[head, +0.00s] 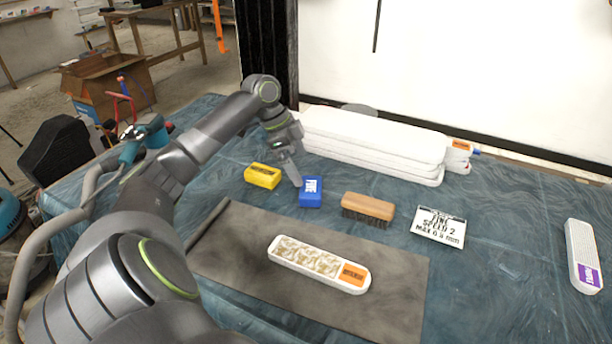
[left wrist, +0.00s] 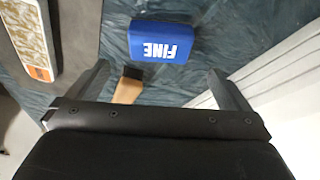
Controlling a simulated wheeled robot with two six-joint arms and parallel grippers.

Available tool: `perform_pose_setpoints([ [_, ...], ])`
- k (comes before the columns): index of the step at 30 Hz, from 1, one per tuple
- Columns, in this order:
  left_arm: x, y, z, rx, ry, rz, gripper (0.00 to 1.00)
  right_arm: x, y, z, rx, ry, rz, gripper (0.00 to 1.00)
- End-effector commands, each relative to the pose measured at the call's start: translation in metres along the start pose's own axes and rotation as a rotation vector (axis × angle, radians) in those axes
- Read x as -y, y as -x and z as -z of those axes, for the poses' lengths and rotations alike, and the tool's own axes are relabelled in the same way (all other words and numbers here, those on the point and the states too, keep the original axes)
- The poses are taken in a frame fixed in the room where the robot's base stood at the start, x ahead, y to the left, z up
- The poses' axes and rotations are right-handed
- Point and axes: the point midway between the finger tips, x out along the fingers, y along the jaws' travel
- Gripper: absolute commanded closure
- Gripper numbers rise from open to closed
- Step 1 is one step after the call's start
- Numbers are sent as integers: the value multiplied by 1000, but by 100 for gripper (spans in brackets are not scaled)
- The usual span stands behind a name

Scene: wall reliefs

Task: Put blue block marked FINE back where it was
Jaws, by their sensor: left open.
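The blue block (head: 311,192) lies on the blue cloth-covered table, between a yellow block (head: 262,176) and a wooden brush (head: 367,208). In the left wrist view the blue block (left wrist: 161,42) shows its white FINE lettering, upside down. My left gripper (head: 291,169) is open and empty, just left of and behind the blue block in the head view. In the left wrist view, the block lies beyond the two spread fingertips (left wrist: 158,72) and does not appear to touch them. My right gripper is not in view.
A white relief tile (head: 318,263) with an orange label lies on the grey mat (head: 395,285). Stacked white slabs (head: 372,142) stand behind. A purple-labelled white piece (head: 583,255) lies far right.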

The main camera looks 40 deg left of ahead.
Motion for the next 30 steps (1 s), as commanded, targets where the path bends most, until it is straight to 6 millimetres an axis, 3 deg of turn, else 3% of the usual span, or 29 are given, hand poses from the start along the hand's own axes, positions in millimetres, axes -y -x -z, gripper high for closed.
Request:
perform_pose_setpoints([
  [3, 0, 19, 0, 2, -1, 3, 0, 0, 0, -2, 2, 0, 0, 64],
  [7, 0, 29, 0, 1, -1, 0, 0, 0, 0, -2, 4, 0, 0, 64],
  [26, 0, 32, 0, 0, -1, 0, 0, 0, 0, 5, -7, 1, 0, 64],
  [30, 0, 43, 5, 0, -1, 0, 0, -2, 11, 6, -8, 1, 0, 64],
])
